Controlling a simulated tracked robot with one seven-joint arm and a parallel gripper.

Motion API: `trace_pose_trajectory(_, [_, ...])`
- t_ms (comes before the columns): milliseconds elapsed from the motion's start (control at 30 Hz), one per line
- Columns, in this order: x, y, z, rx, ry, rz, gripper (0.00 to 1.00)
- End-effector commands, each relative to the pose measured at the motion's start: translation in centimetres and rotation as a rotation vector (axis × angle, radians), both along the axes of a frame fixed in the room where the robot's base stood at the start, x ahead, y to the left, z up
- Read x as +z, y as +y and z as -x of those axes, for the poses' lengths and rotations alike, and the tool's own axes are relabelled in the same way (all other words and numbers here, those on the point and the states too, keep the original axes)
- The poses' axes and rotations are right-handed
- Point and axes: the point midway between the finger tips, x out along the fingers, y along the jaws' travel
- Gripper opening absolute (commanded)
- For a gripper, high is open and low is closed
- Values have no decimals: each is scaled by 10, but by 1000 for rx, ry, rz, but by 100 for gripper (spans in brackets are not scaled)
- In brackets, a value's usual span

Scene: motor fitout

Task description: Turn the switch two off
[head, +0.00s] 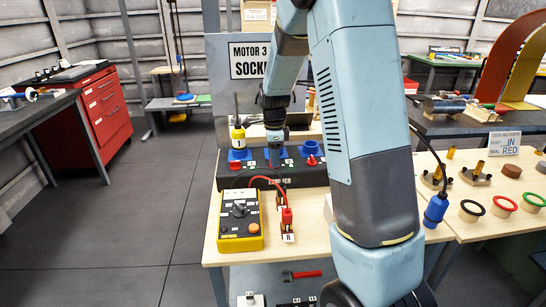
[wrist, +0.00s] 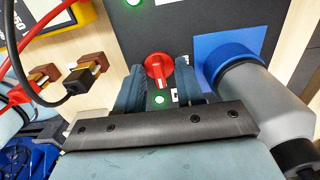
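In the wrist view a red rotary switch knob (wrist: 158,68) sits on the dark face of the box. My gripper (wrist: 159,80) has one dark finger on each side of it, with a gap showing between the fingers and the knob. A green light (wrist: 159,99) is lit beside the knob, and a small white label shows partly behind the right finger. In the head view my gripper (head: 274,150) is down at the middle of the black switch box (head: 305,176) and hides that switch. The switch's number cannot be read.
A blue socket with a grey cylinder (wrist: 262,100) stands close to the right finger. A yellow meter (head: 241,222) with red and black leads lies in front of the box.

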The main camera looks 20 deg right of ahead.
Motion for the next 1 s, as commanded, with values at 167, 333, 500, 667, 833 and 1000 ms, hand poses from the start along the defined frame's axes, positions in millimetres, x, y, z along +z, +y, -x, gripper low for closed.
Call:
trace_pose_trajectory(167, [0, 0, 0, 0, 0, 0, 25])
trace_pose_trajectory(333, [0, 0, 0, 0, 0, 0, 8])
trace_pose_trajectory(500, [1, 0, 0, 0, -1, 0, 0])
trace_pose_trajectory(667, [1, 4, -1, 2, -2, 0, 0])
trace_pose_trajectory(833, [1, 2, -1, 17, -3, 0, 0])
trace_pose_trajectory(1000, [1, 2, -2, 75, -4, 0, 0])
